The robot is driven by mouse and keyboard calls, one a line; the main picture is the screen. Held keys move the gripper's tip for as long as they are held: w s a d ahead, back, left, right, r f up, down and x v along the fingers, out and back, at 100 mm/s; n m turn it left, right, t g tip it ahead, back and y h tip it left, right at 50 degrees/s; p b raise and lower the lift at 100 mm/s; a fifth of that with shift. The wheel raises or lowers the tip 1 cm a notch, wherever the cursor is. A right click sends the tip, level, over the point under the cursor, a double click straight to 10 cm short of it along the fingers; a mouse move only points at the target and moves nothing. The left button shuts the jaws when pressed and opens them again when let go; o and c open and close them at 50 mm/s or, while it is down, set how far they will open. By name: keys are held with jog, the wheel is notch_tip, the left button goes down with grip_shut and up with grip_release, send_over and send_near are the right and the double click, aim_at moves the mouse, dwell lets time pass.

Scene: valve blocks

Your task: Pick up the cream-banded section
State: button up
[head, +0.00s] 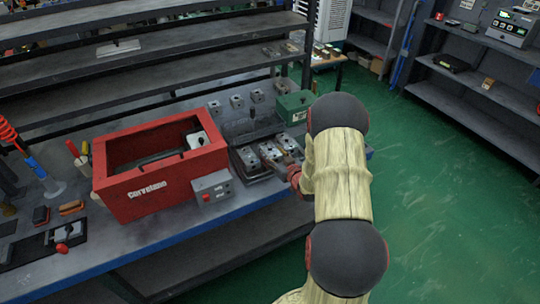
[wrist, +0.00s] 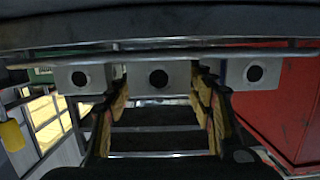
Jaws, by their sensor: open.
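Several grey metal valve sections sit in a row in a dark tray (head: 256,179) on the bench; a left one (head: 248,158) and a middle one (head: 268,151) show in the head view. I cannot make out a cream band on any of them. In the wrist view, a middle block (wrist: 158,77) with a round hole lies between the fingers of my gripper (wrist: 161,112), with a left block (wrist: 82,77) and a right block (wrist: 250,74) beside it. My gripper is open; whether its fingers touch the middle block is unclear. In the head view, my arm hides most of the gripper.
A red open box (head: 150,190) stands left of the tray, with a grey control box (head: 212,187) at its front right. A green box (head: 294,107) and small grey blocks (head: 236,101) stand behind. Shelf boards (head: 150,75) rise over the bench's back.

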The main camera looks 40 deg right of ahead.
jog(key=shift+w, duration=0.25)
jog(key=shift+c, duration=1.3)
jog(key=c, duration=1.1)
jog(key=shift+r, duration=0.1)
